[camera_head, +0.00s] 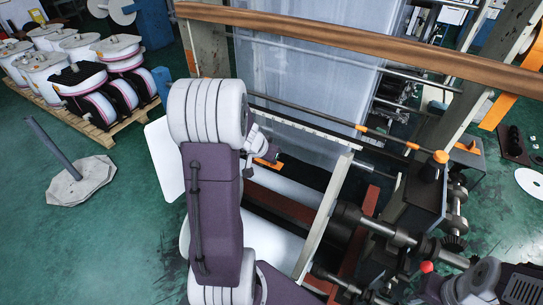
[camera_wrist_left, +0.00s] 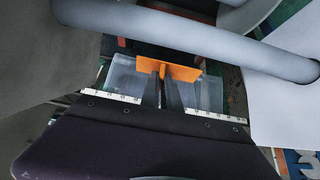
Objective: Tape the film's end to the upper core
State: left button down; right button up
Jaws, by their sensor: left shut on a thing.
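The film (camera_head: 305,85) hangs as a wide translucent sheet in the tower in the head view. My left gripper (camera_head: 262,158) is low in front of the film, well below the brown core, partly hidden by my wrist. In the left wrist view its dark fingers (camera_wrist_left: 161,92) are shut on an orange flat piece with a short stem (camera_wrist_left: 180,70); I cannot tell whether this is the tape. A clear sheet shows behind the fingers. My right gripper's fingers do not show.
Metal rods cross the tower, one with an orange knob (camera_head: 438,157). In the left wrist view a grey roller (camera_wrist_left: 190,32) passes close above the fingers. A pallet (camera_head: 110,130) of rolls stands left.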

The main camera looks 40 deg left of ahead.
aim_at(271, 166)
pick_arm(q)
jog(key=f+b, duration=0.1)
jog(key=f, duration=0.1)
jog(key=w+f+b, duration=0.1)
jog(key=f+b, duration=0.1)
jog(key=f, duration=0.1)
jog(key=shift+w+d, duration=0.1)
jog(key=shift+d, duration=0.05)
jog(key=shift+f+b, duration=0.3)
jog(key=shift+f, duration=0.05)
jog(key=shift+s+f, duration=0.2)
jog(key=shift+s, duration=0.2)
jog(key=shift+w, duration=0.25)
jog(key=shift+s, duration=0.15)
jog(key=shift+f+b, duration=0.25)
jog(key=shift+b, duration=0.25)
jog(key=shift+f+b, duration=0.4)
jog(key=shift+b, duration=0.1)
